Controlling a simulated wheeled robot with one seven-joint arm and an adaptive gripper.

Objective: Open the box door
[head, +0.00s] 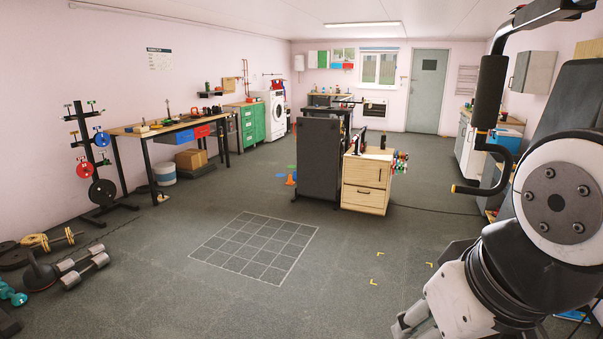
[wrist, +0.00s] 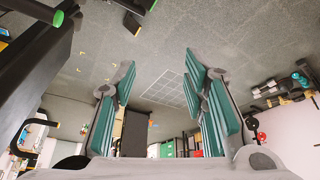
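I cannot tell which thing is the task's box. A grey wall cabinet (head: 533,72) with its front closed hangs at the right in the head view. A light wooden cabinet (head: 366,184) with flat, closed fronts stands near the middle of the room. A brown cardboard box (head: 190,159) sits low under the workbench at the left. My gripper (wrist: 160,68) is open and empty in the wrist view, its teal-padded fingers wide apart over the floor. It touches nothing there. In the head view my arm fills the right side, and my gripper cannot be made out.
A dark upright panel (head: 319,159) stands beside the wooden cabinet. A workbench (head: 165,126) lines the left wall, with a weight rack (head: 93,165) and dumbbells (head: 85,271) nearer. Open floor with a white grid (head: 256,246) lies in the middle. A grey door (head: 427,91) is at the back.

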